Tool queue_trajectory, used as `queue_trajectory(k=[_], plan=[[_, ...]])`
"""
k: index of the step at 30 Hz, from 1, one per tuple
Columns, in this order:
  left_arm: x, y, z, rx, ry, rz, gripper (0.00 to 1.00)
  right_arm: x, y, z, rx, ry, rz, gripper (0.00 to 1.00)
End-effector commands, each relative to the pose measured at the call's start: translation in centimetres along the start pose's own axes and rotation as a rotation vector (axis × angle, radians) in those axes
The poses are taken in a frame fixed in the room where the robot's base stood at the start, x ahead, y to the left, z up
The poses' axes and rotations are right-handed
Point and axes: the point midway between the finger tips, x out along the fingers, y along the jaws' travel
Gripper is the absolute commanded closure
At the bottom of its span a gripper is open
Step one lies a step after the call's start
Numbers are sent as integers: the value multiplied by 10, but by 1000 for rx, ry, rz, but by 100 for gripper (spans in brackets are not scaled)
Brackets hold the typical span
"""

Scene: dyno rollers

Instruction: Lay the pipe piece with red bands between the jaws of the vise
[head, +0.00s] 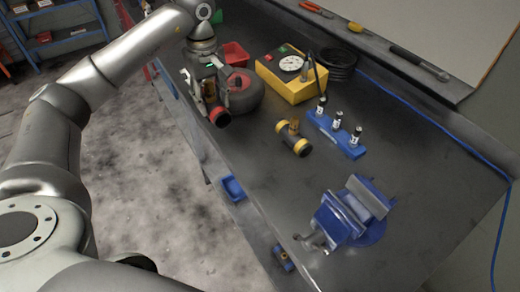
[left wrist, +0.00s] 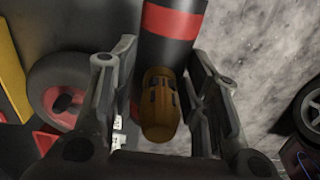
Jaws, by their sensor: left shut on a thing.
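The pipe piece with red bands (head: 219,118) is a black tube with a brass stub. In the left wrist view its dark tube with a red band (left wrist: 172,20) runs away at the top. My left gripper (head: 207,88) is shut on it at the brass stub, which sits between the fingers (left wrist: 162,100). Gripper and pipe piece are at the table's left edge, beside a small wheel. The blue vise (head: 336,219) stands at the front of the table, apart from the pipe piece, with a gap between its jaws. My right gripper is not in view.
A similar pipe piece with yellow bands (head: 302,147) lies mid-table. The wheel (head: 243,95), a red bin (head: 236,54), a yellow gauge box (head: 284,84) and a blue rack (head: 334,136) stand farther back. Bare tabletop lies between the yellow-banded piece and the vise.

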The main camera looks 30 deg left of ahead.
Motion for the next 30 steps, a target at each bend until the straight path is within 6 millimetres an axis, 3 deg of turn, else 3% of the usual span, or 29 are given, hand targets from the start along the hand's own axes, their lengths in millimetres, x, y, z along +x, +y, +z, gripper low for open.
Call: queue_trajectory(k=[10, 13, 18, 23, 30], plan=[[30, 46, 69, 10, -4, 1, 96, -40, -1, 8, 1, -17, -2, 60], [52, 52, 81, 6, -4, -3, 96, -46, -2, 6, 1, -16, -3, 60], [75, 63, 95, 5, -2, 1, 96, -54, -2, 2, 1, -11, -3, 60], [84, 68, 100, 4, 0, 1, 96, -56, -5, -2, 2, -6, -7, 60], [110, 70, 106, 3, -3, -1, 96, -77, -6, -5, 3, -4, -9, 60]])
